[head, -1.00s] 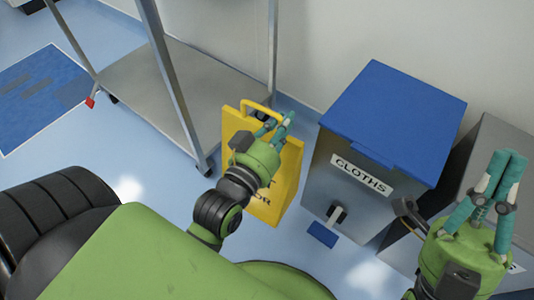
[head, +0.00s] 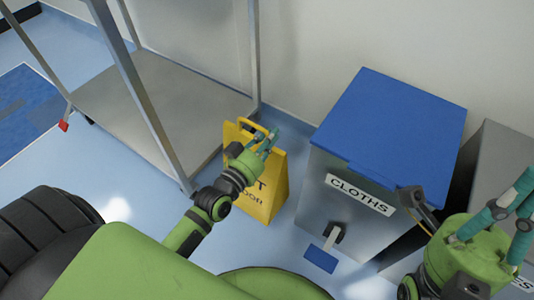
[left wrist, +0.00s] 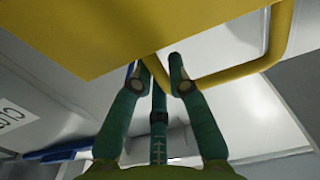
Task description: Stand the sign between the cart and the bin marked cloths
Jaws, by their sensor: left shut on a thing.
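The yellow sign (head: 268,187) is upright between the metal cart (head: 158,88) on the left and the grey bin marked cloths (head: 330,215) on the right. My left gripper (head: 265,143) is shut on the sign's top handle, and my arm covers part of the sign's face. In the left wrist view, the yellow handle (left wrist: 236,70) passes by the fingertips (left wrist: 158,68). The sign's lower edge is close to the floor, but I cannot tell whether it touches. My right gripper (head: 524,205) is at the right edge over the bins, its fingertips partly cut off.
The bin has a blue lid (head: 390,125) and a front pedal (head: 321,258). A second grey bin (head: 497,150) stands to its right. The white wall is behind. A blue floor mat (head: 25,105) lies at the left. Blue floor shows in front of the cart.

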